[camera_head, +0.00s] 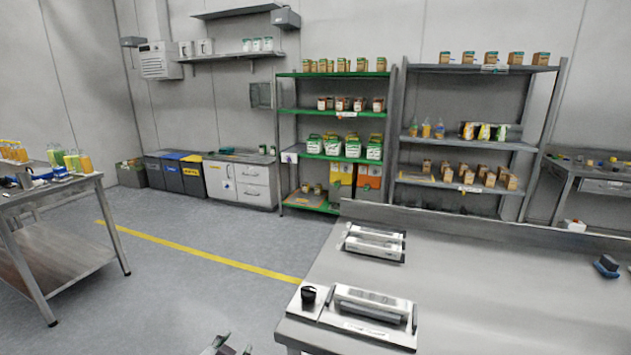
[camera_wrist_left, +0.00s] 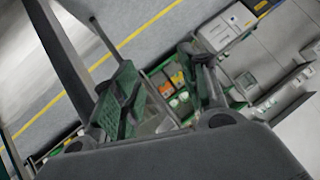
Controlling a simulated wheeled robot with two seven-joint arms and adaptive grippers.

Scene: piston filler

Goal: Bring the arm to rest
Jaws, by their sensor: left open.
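My left gripper (camera_wrist_left: 162,85) is open in the left wrist view, its two green-padded fingers spread apart with nothing between them. In the head view only a small part of a gripper, which I take to be my left one (camera_head: 226,346), shows at the bottom edge, beside the front left corner of the steel table (camera_head: 480,290). It looks apart from the table. My right gripper is in neither view.
Two metal devices, a nearer one (camera_head: 370,305) and a farther one (camera_head: 374,243), stand on the steel table's left side. A blue object (camera_head: 606,266) lies at right. Shelves (camera_head: 333,110) stand behind. The floor (camera_head: 190,290) left of the table is clear.

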